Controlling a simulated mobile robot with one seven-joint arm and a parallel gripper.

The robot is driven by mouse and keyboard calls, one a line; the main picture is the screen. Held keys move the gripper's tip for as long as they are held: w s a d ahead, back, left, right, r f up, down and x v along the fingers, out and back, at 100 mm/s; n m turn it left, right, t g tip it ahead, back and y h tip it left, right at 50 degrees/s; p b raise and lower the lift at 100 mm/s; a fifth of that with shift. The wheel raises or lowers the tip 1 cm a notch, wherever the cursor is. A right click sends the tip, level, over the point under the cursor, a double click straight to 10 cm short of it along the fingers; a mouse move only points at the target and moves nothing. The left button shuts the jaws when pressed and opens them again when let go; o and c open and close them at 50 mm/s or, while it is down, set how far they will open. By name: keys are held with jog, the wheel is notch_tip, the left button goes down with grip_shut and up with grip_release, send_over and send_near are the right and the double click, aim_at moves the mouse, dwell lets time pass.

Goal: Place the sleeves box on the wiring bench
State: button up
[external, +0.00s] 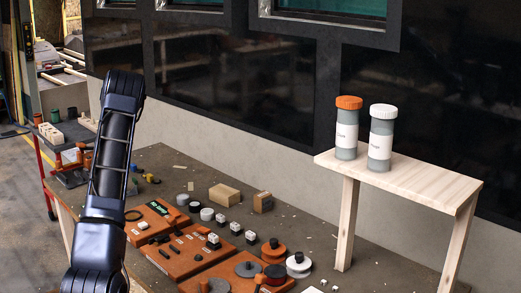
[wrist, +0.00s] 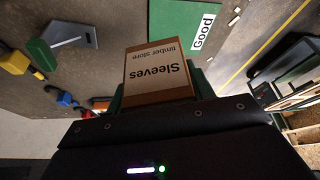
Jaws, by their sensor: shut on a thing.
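The sleeves box (wrist: 157,68), a brown box with a white label reading "Sleeves timber store", is in the wrist view. My gripper (wrist: 160,90) is shut on it, with a dark green finger at each side. The box appears upside down in this view. Below it is a grey-brown surface (wrist: 105,55); I cannot tell whether it touches the box. In the external view my arm stands at the left and my gripper and the box are hidden. A long grey-brown bench top (external: 320,240) runs along the wall; no label names it as the wiring bench.
A green mat (wrist: 188,22) marked "Good" lies beside the box. Blue, yellow and orange items lie at the left of the wrist view. Orange-brown boards (external: 188,255) with several parts cover the bench front. A raised wooden shelf (external: 420,183) carries two labelled jars.

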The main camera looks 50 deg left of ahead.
jog(key=shift+n, duration=0.6)
jog(key=shift+s+a+f, duration=0.4)
jog(key=shift+s+f, duration=0.15)
jog(key=shift+f, duration=0.55)
jog(key=shift+s+a+f, duration=0.4)
jog(key=shift+s+f, duration=0.2)
jog(key=shift+f, duration=0.5)
jog(key=shift+s+a+f, duration=0.4)
jog(key=shift+s+f, duration=0.15)
jog(key=shift+f, duration=0.55)
jog(key=shift+f, duration=0.3)
jog(key=o, duration=1.1)
jog(key=v, duration=1)
jog(key=shift+w+d+r, duration=0.1)
jog(key=shift+w+r, duration=0.1)
jog(key=shift+r, duration=0.15)
